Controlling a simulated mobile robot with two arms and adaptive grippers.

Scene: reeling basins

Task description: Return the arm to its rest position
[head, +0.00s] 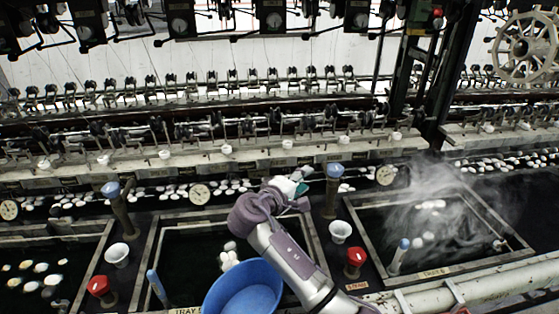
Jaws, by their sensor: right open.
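My right arm reaches in from the bottom, and its gripper (297,187) is open near the middle of the head view. It is above the divider behind the middle basin (163,243), to the left of a blue-capped post (333,188). Its fingers are small and partly hidden by the wrist, and I see nothing clearly held in them. My left gripper is not in view.
A blue bowl (245,290) is close to my right forearm, over the middle basin's front. A steaming basin (443,272) is at right. Red-capped valves (354,263) and white cups (340,231) stand between basins. Reeling machinery (270,130) spans the back.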

